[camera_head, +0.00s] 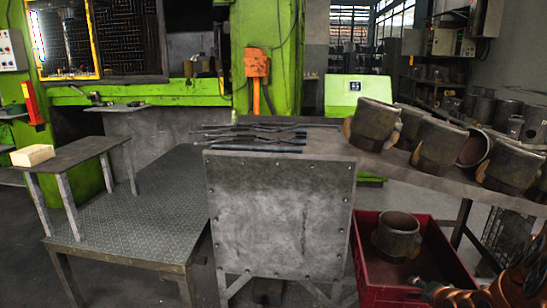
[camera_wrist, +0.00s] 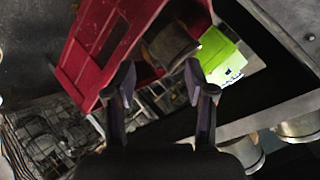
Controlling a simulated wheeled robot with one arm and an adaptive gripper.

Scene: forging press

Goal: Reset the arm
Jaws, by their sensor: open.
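My gripper (camera_wrist: 158,88) shows in the wrist view with its two fingers apart and nothing between them. Past its fingertips in that view are a red crate (camera_wrist: 75,62) and a dark metal cylinder (camera_wrist: 171,47). In the head view, part of my orange and dark arm shows at the bottom right corner, beside the red crate (camera_head: 372,270). The gripper's fingers cannot be made out in the head view.
A metal cylinder (camera_head: 396,236) is in the crate. Several cylindrical metal parts (camera_head: 437,140) stand on the bench at right. Tongs (camera_head: 255,138) lie on the metal-fronted table (camera_head: 280,215). The green press (camera_head: 265,50) is behind.

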